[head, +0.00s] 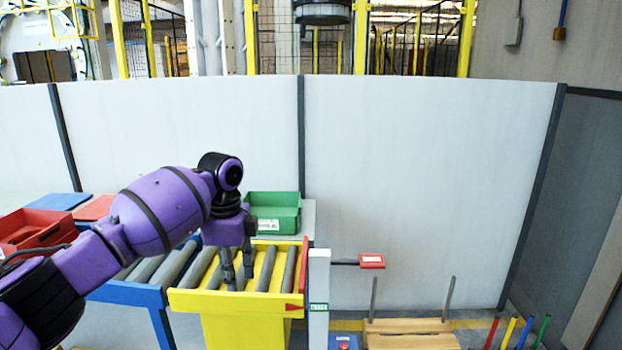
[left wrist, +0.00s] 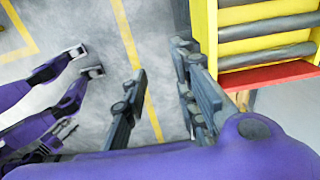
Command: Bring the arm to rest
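My left gripper (head: 238,275) hangs at the end of my purple arm with its fingers pointing down. In the head view it appears in front of the yellow roller table (head: 250,310). In the left wrist view the two fingers of the gripper (left wrist: 160,95) stand apart with bare floor between them, so it is open and empty. The yellow table edge with its red end strip (left wrist: 270,76) lies to the right of the fingers there, and I see no contact. My right gripper cannot be made out.
A green bin (head: 272,213) stands behind the yellow table. Red bins (head: 35,230) and a blue roller table (head: 128,293) are at left. A white post (head: 318,300), red sign (head: 372,262) and wooden stand (head: 410,341) are to the right. Grey panels close the back.

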